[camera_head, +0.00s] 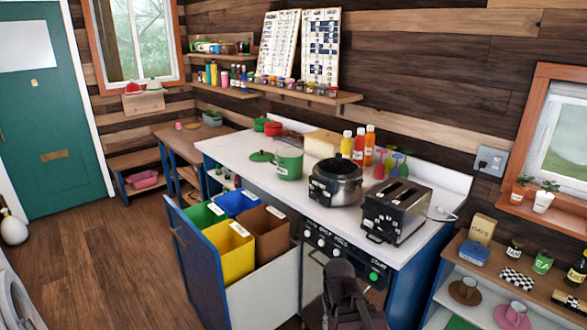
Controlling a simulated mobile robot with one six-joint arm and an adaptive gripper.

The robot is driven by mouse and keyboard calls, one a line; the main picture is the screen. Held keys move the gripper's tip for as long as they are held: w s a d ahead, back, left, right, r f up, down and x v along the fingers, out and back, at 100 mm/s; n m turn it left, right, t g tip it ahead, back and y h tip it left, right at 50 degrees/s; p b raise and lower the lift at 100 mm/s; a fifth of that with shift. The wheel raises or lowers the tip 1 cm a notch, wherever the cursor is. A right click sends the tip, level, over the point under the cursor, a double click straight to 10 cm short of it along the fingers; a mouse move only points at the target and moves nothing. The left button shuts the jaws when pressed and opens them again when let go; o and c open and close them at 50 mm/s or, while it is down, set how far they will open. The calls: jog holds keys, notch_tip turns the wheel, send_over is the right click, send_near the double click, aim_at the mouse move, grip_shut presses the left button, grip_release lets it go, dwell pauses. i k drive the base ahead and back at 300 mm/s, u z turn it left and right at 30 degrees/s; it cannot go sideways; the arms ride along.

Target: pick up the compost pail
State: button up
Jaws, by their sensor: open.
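A green pail (289,162) with a pale label stands upright on the white counter, left of the slow cooker; I take it for the compost pail, though its label is too small to read. A green lid (261,156) with a knob lies on the counter just left of it. My gripper (340,272), dark, is at the bottom centre in front of the oven panel, below and well apart from the pail. It is open and I see nothing in it; its fingers are hard to make out.
A pulled-out drawer (196,268) with green, blue, yellow and brown bins juts out below the pail. A slow cooker (335,182) and a toaster (396,210) stand to its right. Bottles (358,146) stand behind.

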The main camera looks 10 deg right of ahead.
aim_at(290, 160)
jog(key=u, duration=0.05)
jog(key=i, duration=0.95)
jog(key=z, duration=0.05)
